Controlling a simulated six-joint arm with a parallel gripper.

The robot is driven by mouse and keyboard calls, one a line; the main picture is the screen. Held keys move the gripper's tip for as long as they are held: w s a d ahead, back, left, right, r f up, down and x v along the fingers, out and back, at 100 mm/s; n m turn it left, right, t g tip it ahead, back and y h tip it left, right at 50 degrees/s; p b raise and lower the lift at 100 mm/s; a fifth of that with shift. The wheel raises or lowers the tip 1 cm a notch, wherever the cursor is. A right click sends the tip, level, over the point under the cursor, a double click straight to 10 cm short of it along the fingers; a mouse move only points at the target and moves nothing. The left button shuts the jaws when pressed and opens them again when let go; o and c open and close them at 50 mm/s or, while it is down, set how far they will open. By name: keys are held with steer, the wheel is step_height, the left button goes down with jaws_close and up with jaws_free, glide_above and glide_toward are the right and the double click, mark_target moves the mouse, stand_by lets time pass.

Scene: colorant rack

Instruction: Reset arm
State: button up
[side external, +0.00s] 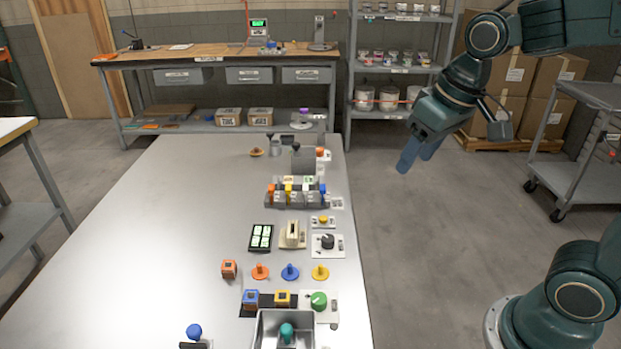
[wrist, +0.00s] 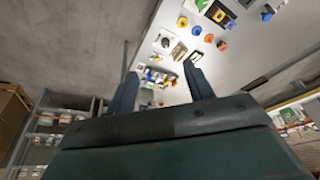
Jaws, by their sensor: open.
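My gripper (side external: 418,158) is raised in the air to the right of the long grey table (side external: 170,220), over the floor and apart from everything. Its blue fingers are spread with nothing between them; the wrist view also shows the two fingers (wrist: 160,92) apart and empty.
On the table are an orange cube (side external: 229,268), orange, blue and yellow pegs, a green knob (side external: 318,300) and a metal tray (side external: 258,335) holding a teal piece. Shelves (side external: 400,70), boxes and a cart (side external: 585,150) stand beyond. The table's left half is mostly clear.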

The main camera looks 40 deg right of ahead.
steer(key=s+t, duration=0.1)
steer(key=s, duration=0.9)
steer(key=shift+n+t, duration=0.4)
